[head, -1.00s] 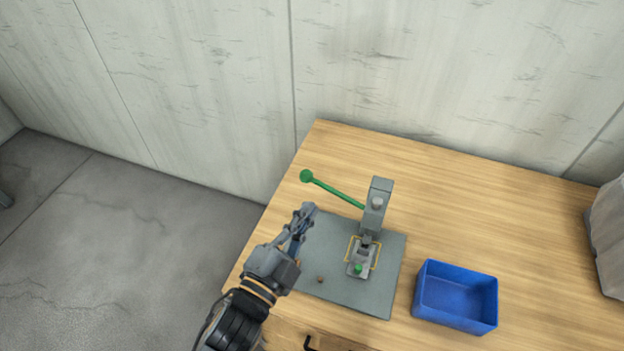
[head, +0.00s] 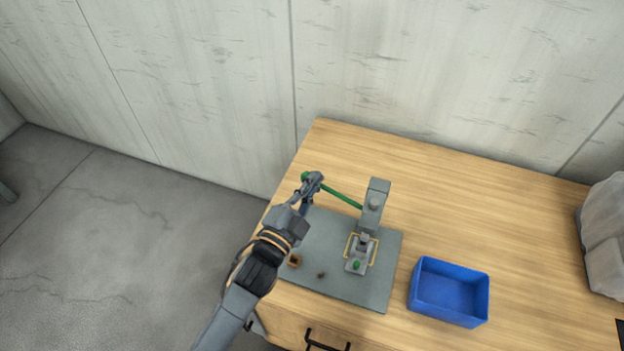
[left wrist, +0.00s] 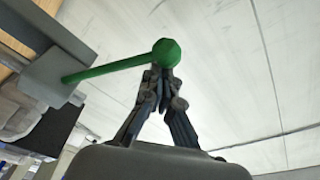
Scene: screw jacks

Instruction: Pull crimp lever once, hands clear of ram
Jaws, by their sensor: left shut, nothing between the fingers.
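The grey crimp press (head: 374,207) stands on a grey mat (head: 345,287). Its green lever (head: 343,196) reaches out to the left and ends in a round green knob (head: 306,176). My left gripper (head: 313,182) is at the knob end, clear of the ram and the yellow-outlined area (head: 361,250) below it. In the left wrist view, the fingertips (left wrist: 162,72) are together just below the knob (left wrist: 166,52), with nothing between them; whether they touch it I cannot tell. A small green piece (head: 356,265) shows at the front of the press base. My right gripper is out of view.
A blue bin (head: 445,308) stands right of the mat. Small brown pieces (head: 295,261) lie on the mat near my left arm. A pale bulky object (head: 604,235) is at the right edge. The wooden tabletop (head: 480,195) behind the bin is clear.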

